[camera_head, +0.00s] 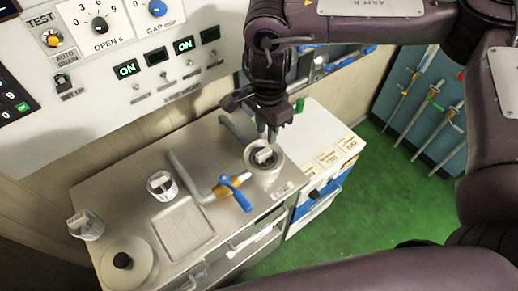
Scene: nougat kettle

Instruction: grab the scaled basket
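My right gripper (267,136) points down over a round metal well (279,170) at the right end of the steel counter. A small white basket (264,157) sits inside the well, just under the fingertips. The fingers look close together; I cannot tell whether they touch the basket or how far they are apart. Two more small white baskets stand on the counter, one near the middle (162,187) and one at the far left (86,226). I cannot tell which basket is scaled. My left gripper is not in view.
A bent pipe with a blue-handled valve (236,190) stands just left of the well. A round lid with a black knob (125,268) is at the counter's front left. A control panel (120,90) rises behind. Green floor (350,210) is clear at right.

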